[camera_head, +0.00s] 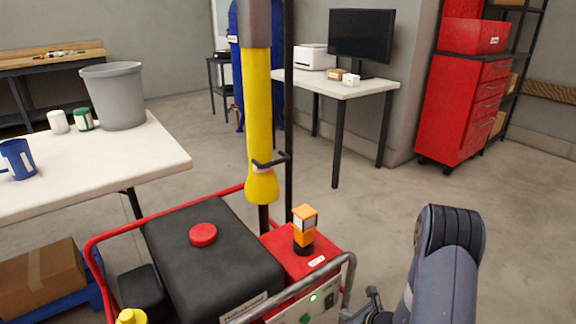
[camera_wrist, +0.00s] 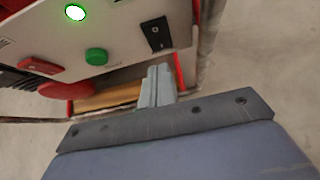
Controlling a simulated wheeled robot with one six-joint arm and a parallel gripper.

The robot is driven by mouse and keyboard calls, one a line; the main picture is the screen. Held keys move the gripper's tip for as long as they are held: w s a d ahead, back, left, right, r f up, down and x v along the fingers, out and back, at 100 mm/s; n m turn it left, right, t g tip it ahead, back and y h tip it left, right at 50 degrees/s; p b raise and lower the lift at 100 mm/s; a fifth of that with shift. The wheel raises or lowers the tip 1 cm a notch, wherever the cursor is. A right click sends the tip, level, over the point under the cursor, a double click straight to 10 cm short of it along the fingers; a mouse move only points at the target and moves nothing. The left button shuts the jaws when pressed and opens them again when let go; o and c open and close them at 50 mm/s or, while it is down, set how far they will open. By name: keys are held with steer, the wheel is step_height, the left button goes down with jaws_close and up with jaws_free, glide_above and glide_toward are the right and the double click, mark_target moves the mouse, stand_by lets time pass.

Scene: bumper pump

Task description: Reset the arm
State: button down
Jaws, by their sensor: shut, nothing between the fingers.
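My arm (camera_head: 440,265) shows at the lower right of the head view, beside a machine with a red frame (camera_head: 91,250). My gripper (camera_wrist: 158,82) is seen in the wrist view, its fingers together and empty. It is close to the machine's control panel (camera_wrist: 115,50). The panel has a green button (camera_wrist: 96,56), a lit green light (camera_wrist: 75,12), a black switch (camera_wrist: 157,34) and a red knob (camera_wrist: 66,90). I cannot tell whether the fingers touch the panel.
A metal guard bar (camera_head: 347,280) curves around the panel side of the machine. A yellow pole cover (camera_head: 259,120) rises behind it. A white table (camera_head: 150,160) with a bucket stands at left, a desk (camera_head: 352,88) and red cabinet (camera_head: 462,90) behind. Floor at right is clear.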

steer(key=p+v, duration=0.1)
steer(key=v, duration=0.3)
steer(key=shift+s+d+f, duration=0.1)
steer(key=shift+s, duration=0.2)
